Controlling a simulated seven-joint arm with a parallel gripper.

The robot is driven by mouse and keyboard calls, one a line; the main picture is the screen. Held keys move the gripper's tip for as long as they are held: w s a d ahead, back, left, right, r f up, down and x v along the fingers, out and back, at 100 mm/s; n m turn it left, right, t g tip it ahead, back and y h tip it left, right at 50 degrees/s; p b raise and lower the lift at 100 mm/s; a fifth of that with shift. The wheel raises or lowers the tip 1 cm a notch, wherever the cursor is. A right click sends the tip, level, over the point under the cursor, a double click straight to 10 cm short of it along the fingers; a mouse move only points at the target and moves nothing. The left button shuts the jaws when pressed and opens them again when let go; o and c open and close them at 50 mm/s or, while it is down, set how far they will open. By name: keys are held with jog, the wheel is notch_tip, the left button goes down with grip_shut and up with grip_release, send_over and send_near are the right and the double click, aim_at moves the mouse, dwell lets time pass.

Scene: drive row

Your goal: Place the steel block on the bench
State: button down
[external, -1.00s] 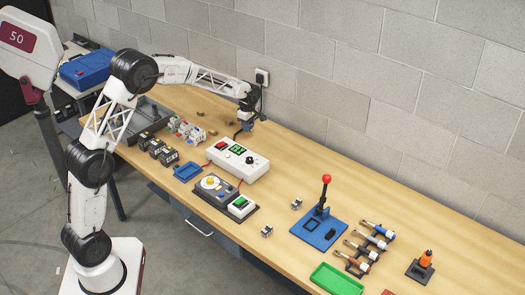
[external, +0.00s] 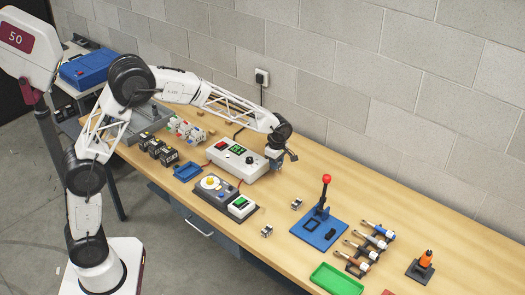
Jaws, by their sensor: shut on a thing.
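My gripper (external: 276,166) is over the middle of the wooden bench (external: 345,186), just right of the white power supply. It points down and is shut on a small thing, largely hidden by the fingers. That thing is too small to make out clearly; I take it to be the steel block. I cannot tell how high it is above the bench. Two other small grey metallic pieces stand on the bench in front of the gripper, one to the right (external: 297,203) and one nearer the front edge (external: 267,231).
The white power supply (external: 236,159) is close to the gripper's left. A dial unit (external: 219,190) is at the front. A blue red-knobbed press (external: 319,228), a tool rack (external: 366,247) and a green tray (external: 336,279) stand to the right. Bench along the wall is clear.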

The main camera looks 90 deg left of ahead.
jog(key=d, duration=2)
jog(key=shift+w+d+f+m, duration=0.15)
jog(key=shift+w+m, duration=0.1)
jog(key=shift+m, duration=0.05)
send_over(282, 220)
jog(key=shift+f, duration=3.1)
jog(key=shift+f, duration=0.1)
jog(key=shift+f, duration=1.8)
jog(key=shift+f, duration=0.1)
jog(key=c, duration=0.9)
grip_release()
